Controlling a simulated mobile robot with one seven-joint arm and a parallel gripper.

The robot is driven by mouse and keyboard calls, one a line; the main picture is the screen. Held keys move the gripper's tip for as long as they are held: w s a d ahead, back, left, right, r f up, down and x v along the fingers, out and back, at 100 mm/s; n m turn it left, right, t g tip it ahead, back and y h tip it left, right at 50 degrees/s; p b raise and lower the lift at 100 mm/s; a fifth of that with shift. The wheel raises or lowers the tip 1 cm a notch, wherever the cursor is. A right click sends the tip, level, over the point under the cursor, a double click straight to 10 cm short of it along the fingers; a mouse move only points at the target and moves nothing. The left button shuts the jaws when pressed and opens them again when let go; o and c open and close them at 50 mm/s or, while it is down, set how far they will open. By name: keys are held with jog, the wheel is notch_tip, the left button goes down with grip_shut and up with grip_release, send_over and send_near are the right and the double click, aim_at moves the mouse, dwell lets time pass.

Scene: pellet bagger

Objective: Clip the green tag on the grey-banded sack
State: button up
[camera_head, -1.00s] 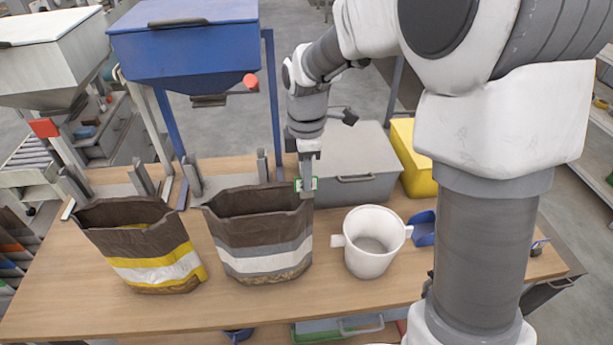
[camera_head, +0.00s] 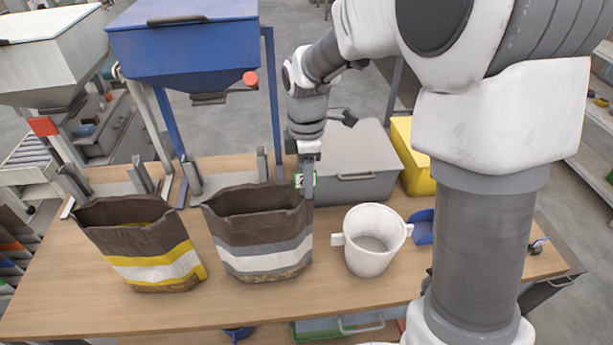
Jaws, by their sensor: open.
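The grey-banded sack (camera_head: 262,247) stands open-topped on the table, brown above with grey and white bands. My gripper (camera_head: 307,190) points down at the sack's top right corner, and its jaws are open. The small green tag (camera_head: 298,181) shows at the fingers, by the sack's right rim, partly hidden behind a finger. I cannot tell whether the tag is attached to the rim or only rests against the finger.
A yellow-banded sack (camera_head: 150,258) stands to the left. A white jug (camera_head: 368,250) stands close on the right, with a blue scoop (camera_head: 422,228) beyond. A grey lidded box (camera_head: 352,165) and a yellow box (camera_head: 408,150) are behind. The blue hopper (camera_head: 190,50) hangs above.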

jog(key=shift+r, duration=0.15)
jog(key=shift+w+r, duration=0.1)
jog(key=shift+r, duration=0.2)
notch_tip(320, 180, up, 17)
jog(key=shift+f, duration=0.2)
jog(key=s+d+f+m+t, duration=0.2)
jog(key=s+d+m, duration=0.3)
jog(key=s+m, duration=0.4)
jog(key=s+d+f+m+t, duration=0.1)
jog(key=s+d+m+t, duration=0.2)
jog(key=s+m, duration=0.7)
jog(key=shift+s+d+f+t, duration=0.3)
jog(key=shift+d+f, duration=0.05)
jog(key=shift+d, duration=0.85)
